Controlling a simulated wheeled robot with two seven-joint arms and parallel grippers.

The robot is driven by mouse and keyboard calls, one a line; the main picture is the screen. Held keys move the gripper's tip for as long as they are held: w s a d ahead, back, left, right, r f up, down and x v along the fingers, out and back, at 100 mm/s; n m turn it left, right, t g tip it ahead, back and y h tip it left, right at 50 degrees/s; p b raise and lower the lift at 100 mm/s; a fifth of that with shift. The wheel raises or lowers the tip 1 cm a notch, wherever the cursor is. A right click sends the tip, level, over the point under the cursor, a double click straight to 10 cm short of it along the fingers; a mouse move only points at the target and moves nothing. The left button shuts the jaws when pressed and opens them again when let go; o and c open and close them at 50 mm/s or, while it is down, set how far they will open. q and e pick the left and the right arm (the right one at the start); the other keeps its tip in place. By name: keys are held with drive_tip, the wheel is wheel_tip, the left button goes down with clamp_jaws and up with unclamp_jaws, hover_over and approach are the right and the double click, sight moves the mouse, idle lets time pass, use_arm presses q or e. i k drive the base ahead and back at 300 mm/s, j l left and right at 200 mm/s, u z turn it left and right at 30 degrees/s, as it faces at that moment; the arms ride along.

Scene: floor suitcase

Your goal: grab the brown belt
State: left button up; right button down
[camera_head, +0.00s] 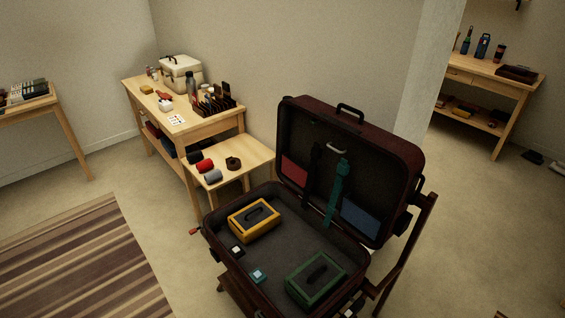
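A small dark brown coil (233,163), which looks like the rolled brown belt, lies on the low wooden side table (254,159) behind the suitcase. It sits at the right of a few rolled items: a red roll (205,166), a grey roll (213,176) and a dark roll (194,157). An open dark suitcase (402,165) stands in front of this table with its lid raised. Neither of my grippers shows in the head view.
The suitcase holds a yellow case (254,220) and a green case (316,280); a teal strap (338,190) hangs in its lid. A wooden bench (211,127) with several items stands behind the side table.

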sight(232, 164)
drive_tip(key=i+j+z, duration=0.2)
drive_tip(key=z, duration=0.2)
drive_tip(key=i+j+z, duration=0.15)
drive_tip(key=j+z, duration=0.3)
drive_tip(key=i+j+z, duration=0.1)
drive_tip(key=j+z, duration=0.9)
drive_tip(key=j, duration=0.45)
drive_tip(key=j+z, duration=0.1)
drive_tip(key=j, duration=0.5)
drive_tip(key=k+j+z, duration=0.15)
drive_tip(key=j, duration=0.45)
drive_tip(key=j+z, duration=0.15)
drive_tip(key=j, duration=0.4)
drive_tip(key=k, duration=0.05)
